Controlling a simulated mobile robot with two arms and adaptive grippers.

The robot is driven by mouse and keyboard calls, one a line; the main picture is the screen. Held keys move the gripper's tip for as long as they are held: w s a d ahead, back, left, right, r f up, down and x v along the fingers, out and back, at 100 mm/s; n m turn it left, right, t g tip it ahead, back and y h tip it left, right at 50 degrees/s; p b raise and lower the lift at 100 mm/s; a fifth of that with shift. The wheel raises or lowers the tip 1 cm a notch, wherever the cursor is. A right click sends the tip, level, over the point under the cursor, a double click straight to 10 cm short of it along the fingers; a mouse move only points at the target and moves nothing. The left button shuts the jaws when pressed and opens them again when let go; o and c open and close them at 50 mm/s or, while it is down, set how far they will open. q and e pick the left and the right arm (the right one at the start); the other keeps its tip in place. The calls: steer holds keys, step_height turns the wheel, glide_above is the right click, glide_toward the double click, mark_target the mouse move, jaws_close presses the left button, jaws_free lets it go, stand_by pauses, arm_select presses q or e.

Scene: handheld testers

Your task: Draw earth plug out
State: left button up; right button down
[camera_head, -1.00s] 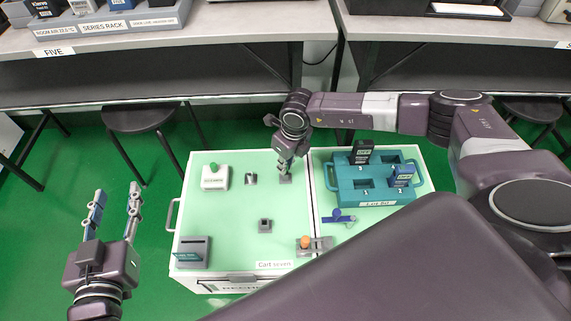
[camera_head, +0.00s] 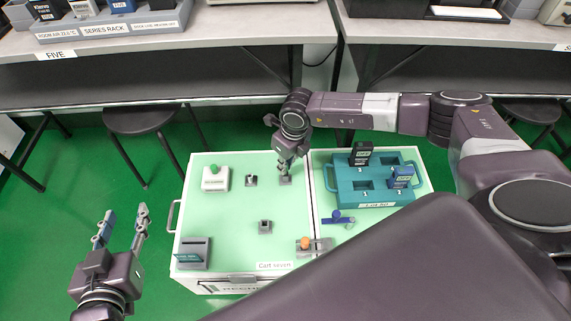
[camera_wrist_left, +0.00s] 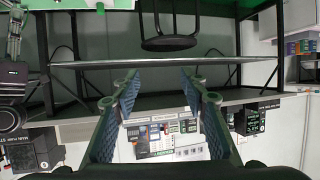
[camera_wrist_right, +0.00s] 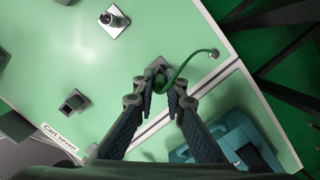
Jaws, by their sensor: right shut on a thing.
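My right gripper (camera_head: 286,165) points down over a small grey socket block (camera_head: 285,180) at the back of the cart's green top. In the right wrist view, the right gripper (camera_wrist_right: 160,98) is shut on the earth plug, mostly hidden between its fingers. A green cable (camera_wrist_right: 189,59) curves from the plug to a round metal fitting (camera_wrist_right: 214,53) near the cart edge. The socket block (camera_wrist_right: 157,66) shows just beyond the fingertips; I cannot tell if the plug is still seated. My left gripper (camera_head: 124,220) is open and empty, left of the cart.
A teal tray (camera_head: 375,203) with dark testers stands right of the right gripper.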

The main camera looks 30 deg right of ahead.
steer(key=shift+r+p, duration=0.45)
steer(key=shift+r, duration=0.15)
steer(key=shift+r+p, duration=0.45)
steer(key=shift+r, duration=0.1)
steer(key=shift+r+p, duration=0.55)
steer(key=shift+r, duration=0.1)
steer(key=shift+r+p, duration=0.4)
steer(key=shift+r, duration=0.1)
arm_select(q)
steer(key=s+a+f+g+y, duration=0.1)
steer(key=s+a+f+g, duration=0.2)
steer(key=s+f+g, duration=0.2)
steer(key=s+a+f+g+y, duration=0.1)
steer(key=s+a+f+g, duration=0.2)
steer(key=s, duration=0.9)
step_height(320, 180, down, 3)
steer(key=shift+f+n+g+y, duration=0.1)
steer(key=shift+n+g+y, duration=0.2)
steer(key=shift+g, duration=0.6)
stand_by(0.6)
